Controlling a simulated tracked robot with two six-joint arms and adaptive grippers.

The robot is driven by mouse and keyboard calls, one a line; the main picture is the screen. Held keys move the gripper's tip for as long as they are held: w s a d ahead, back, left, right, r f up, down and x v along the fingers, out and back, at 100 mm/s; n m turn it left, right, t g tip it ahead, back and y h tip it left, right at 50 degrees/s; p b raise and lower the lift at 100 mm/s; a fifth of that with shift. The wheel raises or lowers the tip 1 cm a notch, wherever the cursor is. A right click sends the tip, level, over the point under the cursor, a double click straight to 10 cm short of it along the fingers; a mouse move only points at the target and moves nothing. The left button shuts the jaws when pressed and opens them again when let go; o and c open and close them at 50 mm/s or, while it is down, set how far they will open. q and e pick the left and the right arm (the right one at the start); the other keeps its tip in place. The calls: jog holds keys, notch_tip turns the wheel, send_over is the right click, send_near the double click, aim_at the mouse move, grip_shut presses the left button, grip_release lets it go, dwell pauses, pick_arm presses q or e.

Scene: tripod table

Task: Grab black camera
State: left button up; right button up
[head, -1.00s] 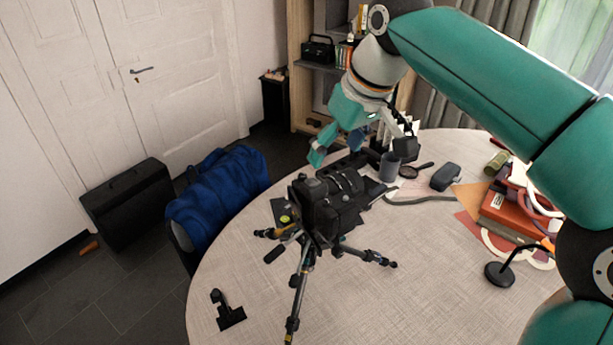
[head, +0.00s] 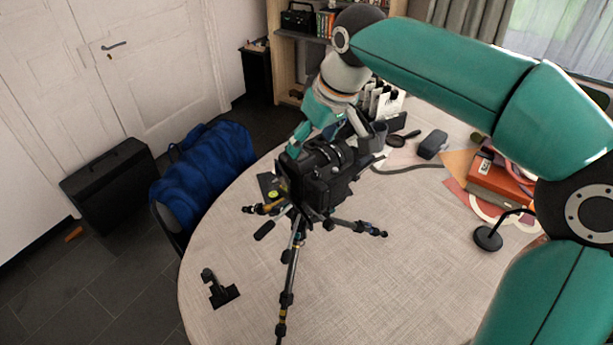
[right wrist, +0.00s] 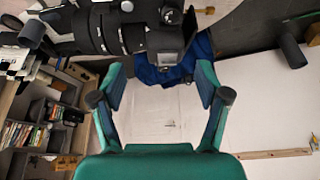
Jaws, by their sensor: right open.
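The black camera (head: 322,176) sits on top of a small tripod (head: 290,265) standing on the round table (head: 240,250). My right gripper (head: 325,138) is just behind the camera in the head view, its fingers partly hidden by the camera body. In the right wrist view the camera (right wrist: 125,28) lies across the top, lens to the left, beyond the open, empty fingers of my right gripper (right wrist: 160,92). Whether a finger touches the camera cannot be told. My left gripper is not in view.
A grey mug (head: 377,133), a dark case (head: 432,144), a red box (head: 498,183) and a desk stand (head: 488,237) are to the right. A small black mount (head: 220,290) lies front left. A blue bag (head: 203,165) stands beside the table.

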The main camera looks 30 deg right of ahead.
aim_at(305, 155)
jog(key=x, duration=0.5)
jog(key=shift+s+a+f+p, duration=0.2)
jog(key=shift+s+a+p, duration=0.05)
jog(key=shift+s+p, duration=0.05)
grip_shut()
jog(key=shift+w+r, duration=0.1)
jog(key=shift+r, duration=0.1)
